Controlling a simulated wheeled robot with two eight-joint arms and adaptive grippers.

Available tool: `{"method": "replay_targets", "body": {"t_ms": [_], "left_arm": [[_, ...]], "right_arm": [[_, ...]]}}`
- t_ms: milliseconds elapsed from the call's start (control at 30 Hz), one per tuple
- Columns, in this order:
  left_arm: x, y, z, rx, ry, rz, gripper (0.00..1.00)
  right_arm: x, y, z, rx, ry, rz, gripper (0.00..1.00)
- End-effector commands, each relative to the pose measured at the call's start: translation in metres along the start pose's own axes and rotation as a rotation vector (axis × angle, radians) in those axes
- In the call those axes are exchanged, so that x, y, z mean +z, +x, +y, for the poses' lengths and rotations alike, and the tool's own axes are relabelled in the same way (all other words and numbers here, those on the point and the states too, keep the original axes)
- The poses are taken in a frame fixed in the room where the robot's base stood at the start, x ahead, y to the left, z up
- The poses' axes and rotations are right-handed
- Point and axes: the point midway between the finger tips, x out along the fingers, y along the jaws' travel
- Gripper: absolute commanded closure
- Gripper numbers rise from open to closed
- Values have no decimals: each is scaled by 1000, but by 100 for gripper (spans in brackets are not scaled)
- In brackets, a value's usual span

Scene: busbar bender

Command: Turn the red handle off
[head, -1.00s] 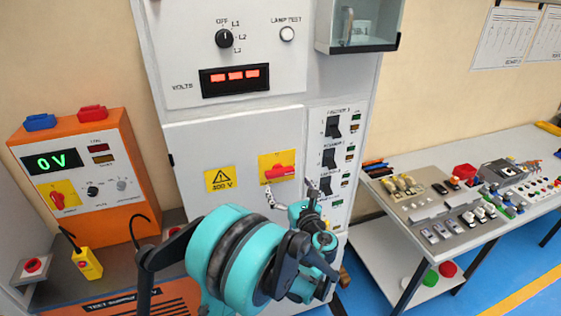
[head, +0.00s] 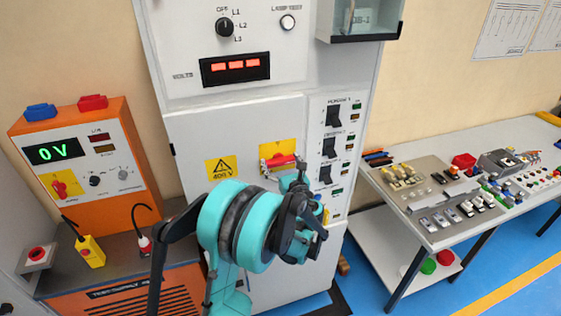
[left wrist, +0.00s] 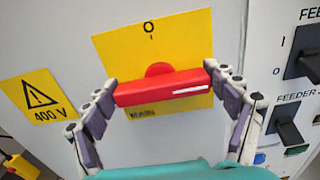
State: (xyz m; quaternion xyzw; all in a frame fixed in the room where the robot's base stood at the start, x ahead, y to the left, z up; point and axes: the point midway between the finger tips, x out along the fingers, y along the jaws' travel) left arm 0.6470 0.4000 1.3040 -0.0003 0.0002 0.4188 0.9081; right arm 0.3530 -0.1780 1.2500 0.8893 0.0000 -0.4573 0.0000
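The red handle (head: 279,162) sits on a yellow plate on the grey cabinet door. In the left wrist view the handle (left wrist: 163,88) lies roughly level, its white mark toward the right. An "O" is above it and "MAIN" below. My left gripper (head: 284,172) is up at the handle. In the left wrist view the fingers of this gripper (left wrist: 162,77) are spread, one at each end of the handle. I cannot tell whether they press on it. My right gripper is not in view.
A 400 V warning sign (head: 222,168) is left of the handle. Black feeder switches (head: 333,115) run down the panel to its right. An orange test unit (head: 85,155) reading 0 V stands at left. A bench (head: 430,236) with electrical parts is at right.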

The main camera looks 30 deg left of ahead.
Motion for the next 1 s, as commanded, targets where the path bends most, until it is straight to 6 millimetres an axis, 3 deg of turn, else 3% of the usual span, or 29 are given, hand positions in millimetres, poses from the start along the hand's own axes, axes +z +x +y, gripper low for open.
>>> {"method": "replay_targets", "body": {"t_ms": [33,100,467,1000], "left_arm": [[0,0,0,0,1,-1,55],[1,0,0,0,1,-1,66],[0,0,0,-1,-71,-2,66],[-2,0,2,-2,-525,-2,66]], "right_arm": [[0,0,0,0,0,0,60],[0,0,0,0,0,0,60],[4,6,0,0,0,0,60],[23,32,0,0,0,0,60]]}}
